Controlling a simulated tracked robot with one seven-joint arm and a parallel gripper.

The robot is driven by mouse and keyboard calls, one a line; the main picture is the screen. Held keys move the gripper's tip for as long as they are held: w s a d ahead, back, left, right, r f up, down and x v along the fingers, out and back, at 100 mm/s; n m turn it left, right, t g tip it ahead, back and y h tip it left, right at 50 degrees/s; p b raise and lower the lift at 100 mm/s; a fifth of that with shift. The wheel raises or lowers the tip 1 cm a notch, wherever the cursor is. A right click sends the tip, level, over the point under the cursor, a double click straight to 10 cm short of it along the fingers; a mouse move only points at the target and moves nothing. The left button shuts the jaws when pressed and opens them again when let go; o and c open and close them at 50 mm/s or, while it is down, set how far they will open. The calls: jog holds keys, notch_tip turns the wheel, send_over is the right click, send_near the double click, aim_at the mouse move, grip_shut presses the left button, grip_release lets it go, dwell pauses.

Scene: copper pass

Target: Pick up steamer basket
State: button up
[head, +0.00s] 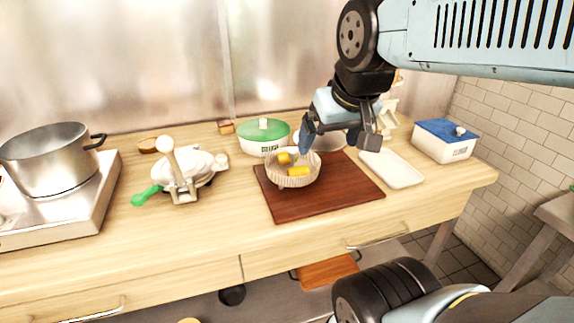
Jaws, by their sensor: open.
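The steamer basket (293,179) is a small, round, pale ribbed basket on the brown board (345,190) in the middle of the counter. A few yellow pieces (298,171) lie in it. My gripper (335,140) is open and hangs just above and to the right of the basket, over the back of the board. One finger is close to the basket's back right rim; I cannot tell whether it touches. Nothing shows between the fingers.
A white dish with a green lid (264,133) stands behind the basket. A white tray (392,168) and a blue-lidded box (443,139) are to the right. The board's front is clear.

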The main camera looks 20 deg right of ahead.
jog(key=shift+c, duration=0.4)
jog(key=shift+w, duration=0.1)
jog(key=shift+c, duration=0.7)
jog(key=w, duration=0.3)
jog(key=w+g, duration=0.1)
jog(key=w, duration=0.2)
jog(key=w+g, duration=0.1)
jog(key=w, duration=0.2)
jog(key=shift+w+d, duration=0.2)
jog(key=shift+d, duration=0.15)
jog(key=c, duration=0.5)
jog(key=shift+o, duration=0.2)
jog(key=g, duration=0.2)
send_near(293, 151)
notch_tip(293, 151, down, 7)
jog(key=shift+w+d+f, duration=0.1)
jog(key=shift+w, duration=0.1)
jog(key=shift+w+f, duration=0.2)
jog(key=shift+f, duration=0.65)
jog(key=shift+w+f, duration=0.15)
jog(key=shift+f, duration=0.65)
jog(key=shift+w+f, duration=0.2)
jog(key=shift+f, duration=0.65)
